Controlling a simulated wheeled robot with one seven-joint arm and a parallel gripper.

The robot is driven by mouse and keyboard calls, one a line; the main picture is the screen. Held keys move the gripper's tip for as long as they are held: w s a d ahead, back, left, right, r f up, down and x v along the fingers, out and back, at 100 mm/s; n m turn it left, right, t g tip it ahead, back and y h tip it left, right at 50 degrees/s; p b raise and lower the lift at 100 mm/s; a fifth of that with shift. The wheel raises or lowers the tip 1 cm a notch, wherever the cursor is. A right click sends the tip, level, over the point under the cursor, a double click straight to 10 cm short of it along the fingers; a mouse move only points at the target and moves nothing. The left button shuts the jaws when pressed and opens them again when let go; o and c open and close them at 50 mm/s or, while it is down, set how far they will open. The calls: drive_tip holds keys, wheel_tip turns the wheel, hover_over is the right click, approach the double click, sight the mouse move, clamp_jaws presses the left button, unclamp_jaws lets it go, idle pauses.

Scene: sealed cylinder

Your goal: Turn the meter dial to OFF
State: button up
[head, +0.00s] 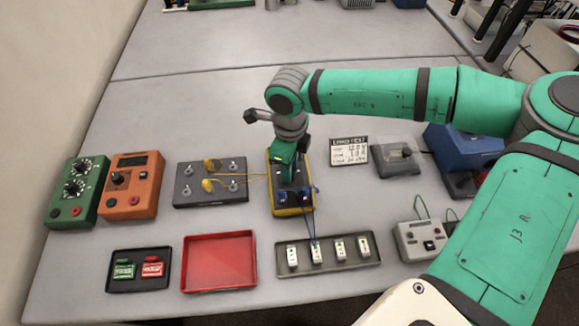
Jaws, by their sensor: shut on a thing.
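The meter (306,207) is a dark-faced box with a yellow rim, lying near the middle of the bench. Blue plugs (283,197) sit at its lower part, with a blue lead running down from it. My gripper (288,178) points down over the upper middle of the meter, where the dial is. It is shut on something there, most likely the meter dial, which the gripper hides. The dial's pointer and the OFF mark cannot be seen.
A dark terminal block (212,196) with yellow clips stands left, joined by a yellow lead. Green (76,190) and orange (132,186) boxes are further left. A red tray (219,262) and a grey tray with white parts (329,268) lie in front. A load card (349,152) lies behind right.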

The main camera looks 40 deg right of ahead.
drive_tip(key=shift+n, duration=0.8)
drive_tip(key=o, duration=1)
drive_tip(key=shift+o, duration=0.2)
wheel_tip(320, 180, up, 11)
drive_tip(key=shift+f, duration=0.15)
